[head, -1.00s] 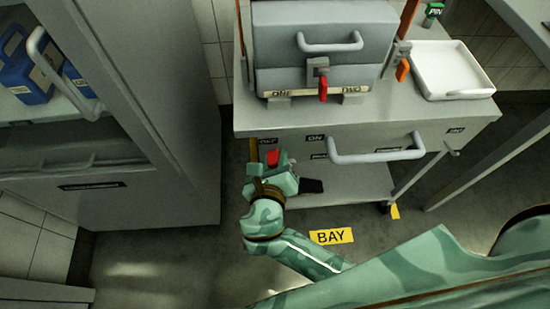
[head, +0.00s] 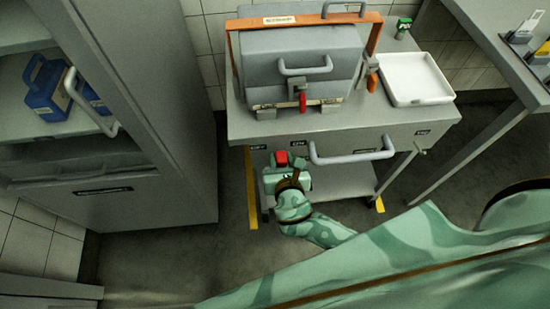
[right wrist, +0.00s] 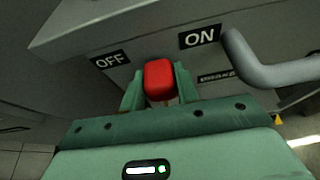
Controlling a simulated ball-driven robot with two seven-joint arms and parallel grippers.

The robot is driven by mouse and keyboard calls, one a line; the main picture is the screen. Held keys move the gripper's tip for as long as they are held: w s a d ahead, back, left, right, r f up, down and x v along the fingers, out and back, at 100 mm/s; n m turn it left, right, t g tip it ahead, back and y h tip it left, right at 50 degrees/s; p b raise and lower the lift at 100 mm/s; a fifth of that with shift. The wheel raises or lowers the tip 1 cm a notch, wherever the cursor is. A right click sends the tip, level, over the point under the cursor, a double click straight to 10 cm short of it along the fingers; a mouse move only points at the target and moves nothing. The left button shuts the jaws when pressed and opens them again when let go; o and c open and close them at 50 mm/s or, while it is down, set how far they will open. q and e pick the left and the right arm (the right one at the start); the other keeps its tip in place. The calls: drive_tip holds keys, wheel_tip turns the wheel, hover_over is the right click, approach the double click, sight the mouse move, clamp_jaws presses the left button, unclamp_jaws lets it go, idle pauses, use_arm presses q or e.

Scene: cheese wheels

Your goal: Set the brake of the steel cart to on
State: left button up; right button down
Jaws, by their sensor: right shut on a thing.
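The steel cart (head: 355,129) stands with its front edge toward me. Its brake lever has a red knob (head: 282,157) under the front. In the right wrist view the red knob (right wrist: 159,78) sits between the OFF label (right wrist: 109,60) and the ON label (right wrist: 200,38), below both. My right gripper (head: 283,163) is shut on the knob, with one green finger on each side in the wrist view (right wrist: 158,88). The lever's lower part is hidden by the gripper. My left gripper is not in view.
A grey bar handle (head: 350,157) juts out just right of the knob. A grey cabinet (head: 165,150) with a blue container (head: 45,90) stands at the left. A grey box (head: 298,65) and a white tray (head: 416,79) rest on the cart. Another table (head: 490,40) stands at the right.

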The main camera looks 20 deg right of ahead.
drive_tip(key=shift+s+d+f+m+y, duration=0.1)
drive_tip(key=shift+s+d+m+y, duration=0.05)
drive_tip(key=shift+d+m, duration=0.2)
drive_tip(key=shift+s+d+f+m+y, duration=0.15)
drive_tip(key=shift+d+m, duration=0.1)
drive_tip(key=shift+d, duration=0.15)
drive_tip(key=shift+s+d+f+m+t+y+b, duration=0.2)
drive_tip(key=shift+d+f+m+y, duration=0.15)
drive_tip(key=shift+d, duration=0.25)
drive_tip(key=shift+s+d+f+m+t+y+b, duration=0.15)
drive_tip(key=shift+d+m+y, duration=0.1)
drive_tip(key=shift+d+m, duration=0.3)
drive_tip(key=shift+d, duration=0.3)
drive_tip(key=c, duration=1)
unclamp_jaws()
drive_tip(key=shift+f, duration=0.1)
drive_tip(key=shift+c, duration=0.2)
drive_tip(key=shift+a, duration=0.1)
